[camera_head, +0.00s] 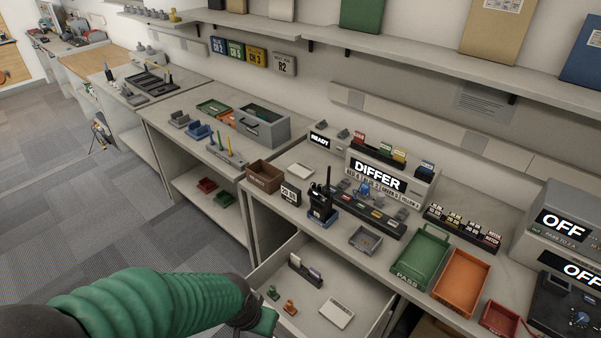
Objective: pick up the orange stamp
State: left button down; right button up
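The orange stamp (290,307) stands in the open drawer (362,293) below the bench, near the drawer's left front part. A green stamp (273,293) stands just left of it and farther back. My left arm, in a green ribbed sleeve, comes in from the left. My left gripper (264,318) is just left of the orange stamp, with a visible gap between them. Its fingers are small and partly hidden, so I cannot tell whether it is open. My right gripper is not in view.
The drawer also holds a rack with a purple item (314,273) and a white card (337,313). The bench edge overhangs the drawer's back. On the bench are a black radio (322,203), a grey tray (366,239), a green PASS tray (408,277) and an orange tray (461,281).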

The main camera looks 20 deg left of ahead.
aim_at(289, 308)
jog(key=i+j+z, duration=0.1)
jog(key=j+z, duration=0.25)
jog(key=j, duration=0.3)
jog(key=j+z, duration=0.4)
jog(key=j, duration=0.2)
